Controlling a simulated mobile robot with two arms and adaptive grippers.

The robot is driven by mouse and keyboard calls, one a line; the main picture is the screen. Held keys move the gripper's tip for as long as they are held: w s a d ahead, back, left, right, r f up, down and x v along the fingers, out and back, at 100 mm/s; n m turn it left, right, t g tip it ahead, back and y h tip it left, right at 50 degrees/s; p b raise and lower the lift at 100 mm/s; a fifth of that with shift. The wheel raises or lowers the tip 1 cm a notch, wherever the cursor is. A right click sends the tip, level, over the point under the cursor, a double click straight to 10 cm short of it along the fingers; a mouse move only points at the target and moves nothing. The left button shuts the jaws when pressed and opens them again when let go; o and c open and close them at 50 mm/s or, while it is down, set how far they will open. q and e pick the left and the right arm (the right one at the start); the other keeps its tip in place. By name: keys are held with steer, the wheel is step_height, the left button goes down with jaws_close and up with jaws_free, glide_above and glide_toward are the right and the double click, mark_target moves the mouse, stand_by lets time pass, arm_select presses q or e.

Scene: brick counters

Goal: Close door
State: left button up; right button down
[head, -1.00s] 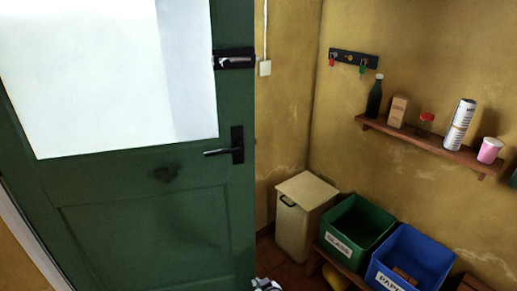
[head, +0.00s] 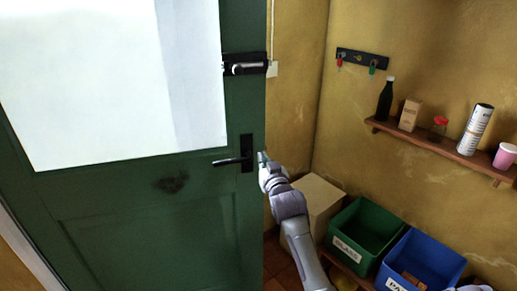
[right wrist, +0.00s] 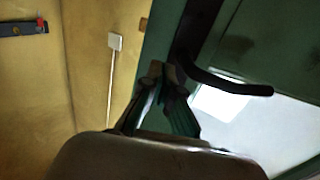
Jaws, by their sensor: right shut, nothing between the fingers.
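The green door (head: 120,240) with a large white pane fills the left of the head view and stands open. Its black lever handle (head: 236,161) is near its right edge, below a black latch (head: 244,65). My right gripper (head: 263,158) is shut and empty, with its tips at the door's free edge just right of the handle plate. In the right wrist view, the shut fingers (right wrist: 160,80) point at the door edge, beside the handle (right wrist: 228,83). I cannot tell whether they touch the door. My left gripper is not in view.
A cream bin (head: 318,203), a green crate (head: 365,230) and a blue crate (head: 425,258) stand along the right wall. A shelf (head: 440,147) above holds a bottle and other goods. A key rack (head: 361,59) hangs on the wall.

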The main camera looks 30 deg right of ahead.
mark_target(256, 146)
steer(key=x, duration=0.4)
steer(key=shift+w+r+p, duration=0.1)
steer(key=shift+w+p, duration=0.05)
steer(key=shift+p, duration=0.15)
steer(key=shift+w+d, duration=0.25)
steer(key=shift+w, duration=0.35)
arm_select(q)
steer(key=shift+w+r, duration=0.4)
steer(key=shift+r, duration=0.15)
